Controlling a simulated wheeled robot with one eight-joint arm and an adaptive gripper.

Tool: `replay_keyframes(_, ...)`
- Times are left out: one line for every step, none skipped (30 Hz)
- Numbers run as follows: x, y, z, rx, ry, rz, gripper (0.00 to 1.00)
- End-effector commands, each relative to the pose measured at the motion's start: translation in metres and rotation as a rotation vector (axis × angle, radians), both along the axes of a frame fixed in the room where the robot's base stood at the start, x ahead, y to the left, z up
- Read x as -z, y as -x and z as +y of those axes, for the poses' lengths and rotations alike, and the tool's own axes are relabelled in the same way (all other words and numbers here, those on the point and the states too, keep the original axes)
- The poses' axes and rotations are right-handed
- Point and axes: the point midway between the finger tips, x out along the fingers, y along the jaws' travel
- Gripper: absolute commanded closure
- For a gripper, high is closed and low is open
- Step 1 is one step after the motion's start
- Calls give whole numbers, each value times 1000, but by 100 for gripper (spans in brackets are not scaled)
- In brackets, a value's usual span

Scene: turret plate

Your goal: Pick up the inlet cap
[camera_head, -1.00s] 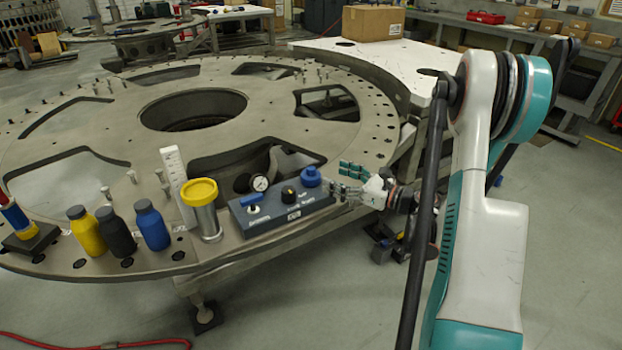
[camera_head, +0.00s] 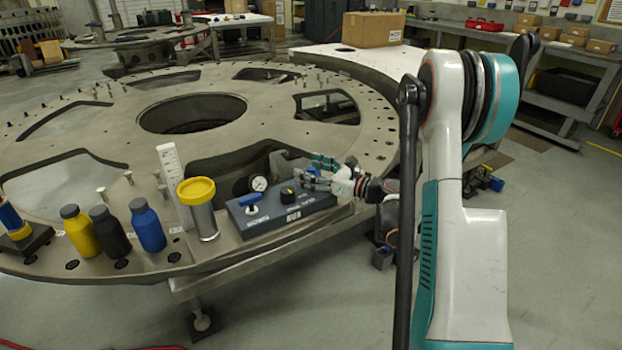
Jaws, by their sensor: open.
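The blue-grey control panel (camera_head: 265,215) lies on the near rim of the turret plate. A round blue cap, which I take for the inlet cap, stood at its right end in the earlier frame. It is now mostly or wholly hidden behind my gripper's fingers. My gripper (camera_head: 316,176) is over that right end, its fingers pointing left, open. The frame does not show whether the fingers touch the cap. The panel's black knob (camera_head: 288,193) is just left of the fingers, and its blue lever (camera_head: 251,201) is farther left.
A metal cylinder with a yellow lid (camera_head: 197,190), a white upright scale (camera_head: 172,185) and yellow (camera_head: 77,230), black (camera_head: 111,234) and blue (camera_head: 147,225) bottles stand left of the panel. The turret plate (camera_head: 110,140) has large openings.

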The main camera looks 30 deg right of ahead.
Motion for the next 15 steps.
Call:
replay_keyframes(0,0,0,0,0,0,27)
replay_keyframes(0,0,0,0,0,0,32)
replay_keyframes(0,0,0,0,0,0,41)
replay_keyframes(0,0,0,0,0,0,47)
replay_keyframes(0,0,0,0,0,0,54)
replay_keyframes(0,0,0,0,0,0,63)
replay_keyframes(0,0,0,0,0,0,68)
replay_keyframes(0,0,0,0,0,0,68)
replay_keyframes(0,0,0,0,0,0,68)
replay_keyframes(0,0,0,0,0,0,68)
replay_keyframes(0,0,0,0,0,0,68)
replay_keyframes(0,0,0,0,0,0,68)
replay_keyframes(0,0,0,0,0,0,68)
replay_keyframes(0,1,0,0,0,0,68)
replay_keyframes(0,1,0,0,0,0,68)
